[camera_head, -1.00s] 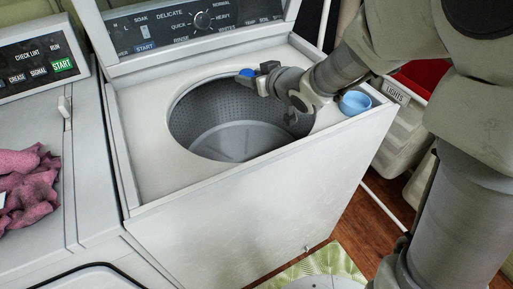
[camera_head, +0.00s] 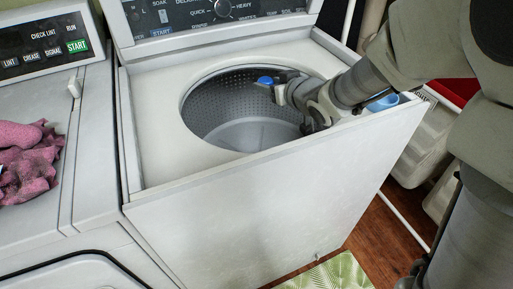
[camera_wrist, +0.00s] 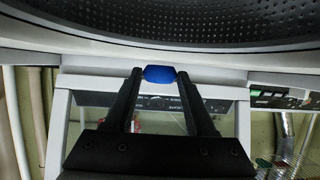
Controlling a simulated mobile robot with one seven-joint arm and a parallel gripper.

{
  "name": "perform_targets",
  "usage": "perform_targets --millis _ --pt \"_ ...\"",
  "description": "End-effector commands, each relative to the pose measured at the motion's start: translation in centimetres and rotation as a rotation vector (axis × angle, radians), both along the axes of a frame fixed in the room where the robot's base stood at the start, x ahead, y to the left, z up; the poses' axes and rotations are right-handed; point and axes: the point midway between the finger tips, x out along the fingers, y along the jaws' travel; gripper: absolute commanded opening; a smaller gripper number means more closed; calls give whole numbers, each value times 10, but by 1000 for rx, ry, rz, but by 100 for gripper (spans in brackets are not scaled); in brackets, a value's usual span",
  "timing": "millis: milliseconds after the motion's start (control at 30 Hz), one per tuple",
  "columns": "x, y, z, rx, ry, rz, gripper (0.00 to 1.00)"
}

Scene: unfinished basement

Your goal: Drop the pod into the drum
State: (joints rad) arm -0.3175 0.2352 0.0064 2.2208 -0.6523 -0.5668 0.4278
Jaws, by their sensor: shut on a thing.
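The blue pod (camera_head: 265,80) is held between the fingertips of my gripper (camera_head: 270,86), over the round opening of the washer's drum (camera_head: 245,108). In the wrist view the pod (camera_wrist: 160,74) sits between the two dark fingers of my gripper (camera_wrist: 160,76), which is shut on it. The perforated drum wall (camera_wrist: 200,18) fills the top of the wrist view. The drum looks empty where its inside shows. My arm hides the right part of the opening.
A light blue cup (camera_head: 383,103) stands on the washer's right top corner, partly hidden by my arm. The control panel (camera_head: 215,16) rises behind the opening. Pink cloth (camera_head: 25,160) lies on the neighbouring machine at left. A green patterned mat (camera_head: 330,274) lies on the floor.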

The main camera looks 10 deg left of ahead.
Motion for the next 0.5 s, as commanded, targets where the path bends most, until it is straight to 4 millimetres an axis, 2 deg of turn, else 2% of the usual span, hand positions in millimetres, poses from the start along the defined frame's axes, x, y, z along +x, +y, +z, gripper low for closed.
perform_targets --millis 233,267,433,500 --pt "0 0 0 0 0 0 3" --pt "0 0 0 0 0 0 61" --pt "0 0 0 0 0 0 90" --pt "0 0 0 0 0 0 90"
